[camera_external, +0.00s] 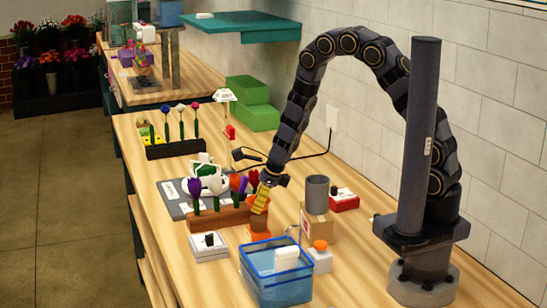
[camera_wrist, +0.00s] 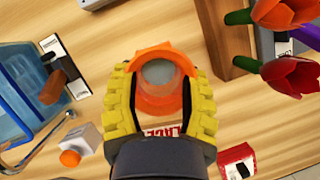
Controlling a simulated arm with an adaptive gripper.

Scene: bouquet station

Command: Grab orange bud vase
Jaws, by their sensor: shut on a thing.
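The orange bud vase (camera_wrist: 168,53) sits between the yellow fingers of my gripper (camera_wrist: 160,95) in the wrist view, with a round greyish area in its middle. My gripper is shut on it, with a finger along each side. In the external view my gripper (camera_external: 261,200) points down beside the brown flower rack, and the orange vase (camera_external: 259,225) shows at and below the fingertips. I cannot tell whether its base touches the table.
The brown rack (camera_external: 215,222) with tulips stands close on the left. A blue bin (camera_external: 277,288) is in front. A grey cylinder (camera_external: 317,194) stands on a cardboard box (camera_external: 317,226) to the right. A white box with an orange button (camera_external: 319,262) is near the bin.

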